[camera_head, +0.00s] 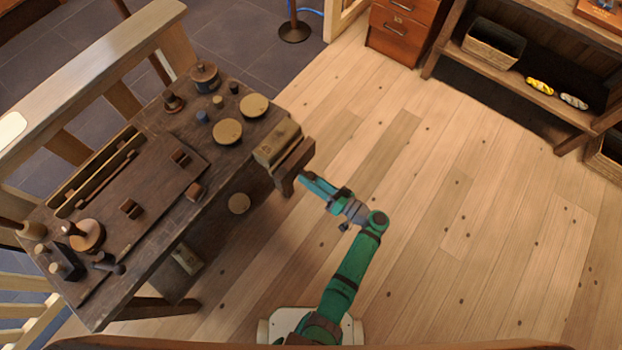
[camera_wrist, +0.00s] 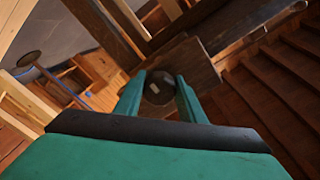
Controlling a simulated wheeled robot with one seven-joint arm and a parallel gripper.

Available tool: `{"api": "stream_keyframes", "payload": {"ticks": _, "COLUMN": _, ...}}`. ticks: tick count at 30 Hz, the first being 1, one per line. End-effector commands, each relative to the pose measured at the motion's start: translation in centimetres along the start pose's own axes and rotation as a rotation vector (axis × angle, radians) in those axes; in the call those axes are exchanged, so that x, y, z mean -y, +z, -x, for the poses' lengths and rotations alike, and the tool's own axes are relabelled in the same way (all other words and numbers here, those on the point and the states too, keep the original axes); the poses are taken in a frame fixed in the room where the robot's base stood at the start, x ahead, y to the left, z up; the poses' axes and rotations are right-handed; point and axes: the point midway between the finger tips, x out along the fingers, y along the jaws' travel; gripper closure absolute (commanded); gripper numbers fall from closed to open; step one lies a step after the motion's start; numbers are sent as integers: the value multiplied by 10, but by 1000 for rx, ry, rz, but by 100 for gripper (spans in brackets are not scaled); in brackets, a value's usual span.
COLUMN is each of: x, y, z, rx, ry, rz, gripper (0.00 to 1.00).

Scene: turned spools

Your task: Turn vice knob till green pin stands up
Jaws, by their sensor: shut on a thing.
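The wooden vice (camera_head: 293,165) is on the right end of the dark workbench (camera_head: 150,215). Its dark round knob (camera_wrist: 165,94) shows in the wrist view between the two green fingers of my gripper (camera_wrist: 160,88). The fingers are shut on the knob from both sides. A small pale mark sits on the knob face; I cannot tell whether it is the green pin. In the head view my gripper (camera_head: 304,178) reaches the vice's outer face, and the knob is hidden there. No green pin can be made out in the head view.
A pale block (camera_head: 276,143) lies at the vice's top. Several turned spools, discs and small wooden pieces stand on the bench. A shelf (camera_head: 515,95) with a basket (camera_head: 493,45) is at the upper right. The plank floor (camera_head: 460,220) right of my arm is clear.

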Motion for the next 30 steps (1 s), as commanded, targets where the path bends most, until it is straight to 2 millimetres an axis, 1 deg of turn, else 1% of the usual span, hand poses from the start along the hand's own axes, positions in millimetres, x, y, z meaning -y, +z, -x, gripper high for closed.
{"api": "stream_keyframes", "payload": {"ticks": 3, "x": 0, "y": 0, "z": 3, "rx": -5, "ry": 4, "rz": -110, "gripper": 86}}
{"api": "stream_keyframes", "payload": {"ticks": 30, "x": 3, "y": -3, "z": 4, "rx": -9, "ry": 3, "rz": -965, "gripper": 86}}
